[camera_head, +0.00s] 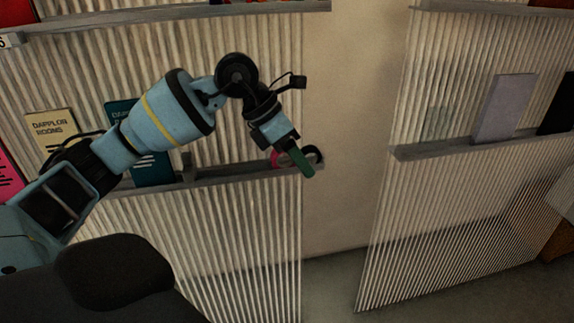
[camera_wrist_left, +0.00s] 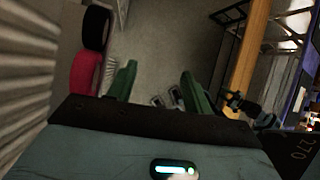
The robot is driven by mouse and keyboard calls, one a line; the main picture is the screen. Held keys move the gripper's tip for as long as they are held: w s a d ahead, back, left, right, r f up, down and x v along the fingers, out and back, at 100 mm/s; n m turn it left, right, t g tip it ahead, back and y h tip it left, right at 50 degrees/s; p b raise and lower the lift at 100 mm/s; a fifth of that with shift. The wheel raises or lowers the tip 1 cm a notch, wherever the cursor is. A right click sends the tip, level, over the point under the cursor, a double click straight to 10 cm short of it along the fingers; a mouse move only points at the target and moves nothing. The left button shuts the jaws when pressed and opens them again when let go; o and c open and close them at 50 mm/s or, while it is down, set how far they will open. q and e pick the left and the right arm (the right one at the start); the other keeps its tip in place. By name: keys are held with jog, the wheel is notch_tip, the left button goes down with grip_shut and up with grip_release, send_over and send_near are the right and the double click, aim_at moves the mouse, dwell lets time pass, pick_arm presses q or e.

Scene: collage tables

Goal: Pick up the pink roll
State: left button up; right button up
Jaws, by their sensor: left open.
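The pink roll (camera_head: 275,159) sits at the right end of a grey shelf ledge (camera_head: 225,170) on a ribbed wall panel, partly hidden behind my left gripper (camera_head: 303,164). A black roll (camera_head: 319,154) is beside it at the ledge's end. In the left wrist view the pink roll (camera_wrist_left: 84,74) lies left of the fingers, below the black roll (camera_wrist_left: 97,27). My left gripper (camera_wrist_left: 156,90) has its green fingers apart, with nothing between them. The pink roll is outside the fingers, close to the left one. My right gripper is not in view.
A cream book (camera_head: 50,128) and a teal book (camera_head: 152,168) stand on the same ledge, behind my left arm. A second ribbed panel (camera_head: 400,250) at right carries a ledge with a grey book (camera_head: 503,108). A gap of plain wall (camera_head: 350,120) separates the panels.

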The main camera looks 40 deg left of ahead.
aim_at(284, 158)
pick_arm(q)
jog(key=w+a+r+t+y+b, duration=0.1)
jog(key=a+r+y, duration=0.3)
jog(key=a, duration=0.4)
jog(key=shift+n, duration=0.4)
jog(key=shift+w+x, duration=0.2)
jog(key=shift+x, duration=3.6)
jog(key=shift+r, duration=0.1)
grip_shut()
